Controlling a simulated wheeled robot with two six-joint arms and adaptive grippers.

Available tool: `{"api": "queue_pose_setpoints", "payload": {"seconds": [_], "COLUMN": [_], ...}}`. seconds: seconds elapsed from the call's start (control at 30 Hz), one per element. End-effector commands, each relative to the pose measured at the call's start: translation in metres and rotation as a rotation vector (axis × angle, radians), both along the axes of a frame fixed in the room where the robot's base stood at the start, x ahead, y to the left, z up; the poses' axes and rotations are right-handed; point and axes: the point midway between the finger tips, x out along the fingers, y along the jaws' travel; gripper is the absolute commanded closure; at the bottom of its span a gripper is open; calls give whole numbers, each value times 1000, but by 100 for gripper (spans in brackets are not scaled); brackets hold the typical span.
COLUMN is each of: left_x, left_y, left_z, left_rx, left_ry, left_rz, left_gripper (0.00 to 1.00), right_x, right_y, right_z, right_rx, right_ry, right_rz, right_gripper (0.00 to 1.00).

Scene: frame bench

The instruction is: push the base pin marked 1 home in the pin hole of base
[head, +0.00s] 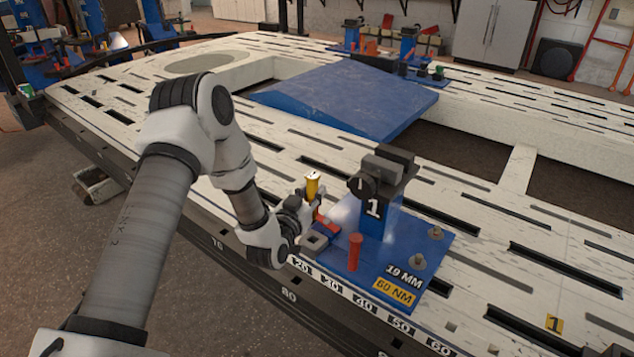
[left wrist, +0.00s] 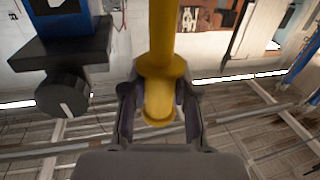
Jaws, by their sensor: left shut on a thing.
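The base pin (head: 313,184) is yellow and upright, with a dark mark on its top too small to read. My left gripper (head: 307,204) is shut on it beside the left edge of the base (head: 340,268), a blue plate with a post marked 1. In the left wrist view the yellow pin (left wrist: 160,85) runs between the two fingers (left wrist: 158,112), with a wide collar near the grip. The pin hole cannot be made out, and whether the pin's lower end is in it is hidden. My right gripper is not in view.
A black clamp head (head: 387,168) tops the blue post (head: 376,215), close right of my gripper. A red pin (head: 355,253) and two bolts (head: 417,262) stand on the plate. The slotted white frame (head: 490,215) surrounds it, with a blue panel (head: 345,97) behind.

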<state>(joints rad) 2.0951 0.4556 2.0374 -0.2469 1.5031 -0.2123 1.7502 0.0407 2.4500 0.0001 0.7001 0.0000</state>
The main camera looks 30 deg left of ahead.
Motion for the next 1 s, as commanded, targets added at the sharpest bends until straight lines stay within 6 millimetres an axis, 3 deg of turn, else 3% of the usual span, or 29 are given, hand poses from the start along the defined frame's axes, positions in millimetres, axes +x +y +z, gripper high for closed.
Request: {"api": "queue_pose_setpoints", "payload": {"seconds": [0.3, 0.8, 1.0], "left_x": [0, 0, 0], "left_y": [-1, -1, -1], "left_z": [2, -52, -58], "left_rx": [0, 1, 0], "left_ry": [0, -2, -1], "left_rz": [-2, -2, -2], "left_gripper": [100, 100, 100], "right_x": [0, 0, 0], "right_y": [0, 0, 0], "right_z": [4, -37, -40], "right_rx": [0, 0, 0], "right_ry": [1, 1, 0], "right_rz": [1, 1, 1], "right_gripper": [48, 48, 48]}}
